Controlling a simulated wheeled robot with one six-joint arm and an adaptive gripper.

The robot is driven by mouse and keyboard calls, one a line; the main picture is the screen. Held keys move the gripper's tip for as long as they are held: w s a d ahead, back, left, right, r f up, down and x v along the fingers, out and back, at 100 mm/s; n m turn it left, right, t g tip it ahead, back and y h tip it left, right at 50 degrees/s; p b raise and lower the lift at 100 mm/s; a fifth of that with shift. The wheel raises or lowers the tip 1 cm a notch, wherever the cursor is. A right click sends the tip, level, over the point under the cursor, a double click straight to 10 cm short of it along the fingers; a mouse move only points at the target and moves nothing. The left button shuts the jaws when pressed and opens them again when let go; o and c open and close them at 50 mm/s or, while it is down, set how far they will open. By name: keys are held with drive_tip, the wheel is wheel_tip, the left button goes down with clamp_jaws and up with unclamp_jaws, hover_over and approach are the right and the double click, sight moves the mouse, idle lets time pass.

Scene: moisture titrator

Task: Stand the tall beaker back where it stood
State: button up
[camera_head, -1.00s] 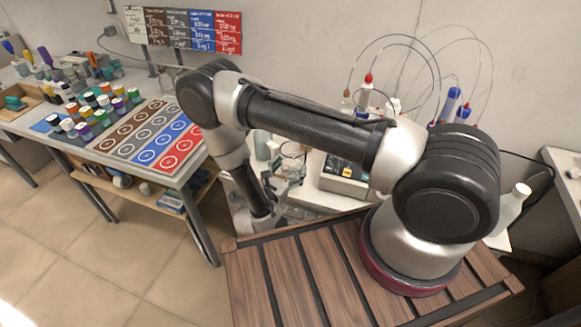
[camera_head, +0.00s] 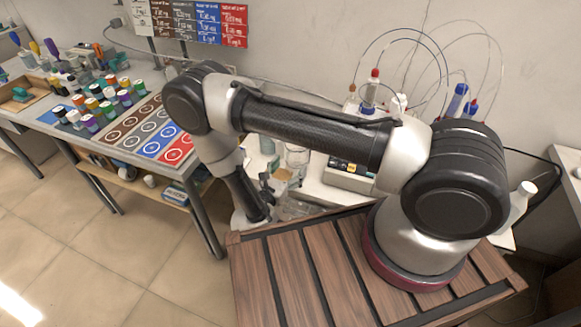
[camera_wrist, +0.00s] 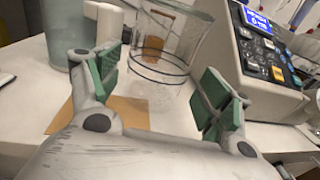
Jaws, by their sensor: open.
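The tall beaker (camera_wrist: 168,62) is clear glass with dark rings around it. It stands on the white bench top, beyond my gripper (camera_wrist: 160,85), and shows between the two fingers. My gripper has green pads and is open, with a gap on both sides and nothing held. In the head view the beaker (camera_head: 297,158) stands just right of and behind my gripper (camera_head: 270,188), left of the titrator (camera_head: 350,173). A tan square (camera_wrist: 128,112) lies flat on the bench near the beaker's foot. Whether the beaker touches it I cannot tell.
A frosted container (camera_wrist: 72,35) stands close on the left of my gripper. The titrator with its blue screen (camera_wrist: 257,20) is close on the right. Thin tubes and bottles (camera_head: 369,95) stand behind. A bench with several coloured-cap jars (camera_head: 95,105) is at the left.

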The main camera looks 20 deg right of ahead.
drive_tip(key=shift+v, duration=2)
drive_tip(key=shift+r, duration=0.1)
wheel_tip(320, 180, up, 10)
drive_tip(key=s+d+m+g+h, duration=0.2)
drive_tip(key=s+d+g+h, duration=0.15)
drive_tip(key=d, duration=0.25)
drive_tip(key=s+d+r+m+g+y, duration=0.1)
drive_tip(key=s+d+r+m+y, duration=0.4)
drive_tip(key=r+m, duration=0.3)
drive_tip(key=s+d+r+m+g+y, duration=0.2)
drive_tip(key=s+d+r+m+y, duration=0.3)
drive_tip(key=r+m, duration=0.4)
drive_tip(key=s+d+r+m+g+y, duration=0.2)
drive_tip(key=s+d+r+m+y, duration=0.3)
drive_tip(key=r, duration=1.3)
drive_tip(key=s+m, duration=0.1)
drive_tip(key=m, duration=0.2)
drive_tip(key=shift+d+y, duration=0.3)
drive_tip(key=shift+y, duration=0.05)
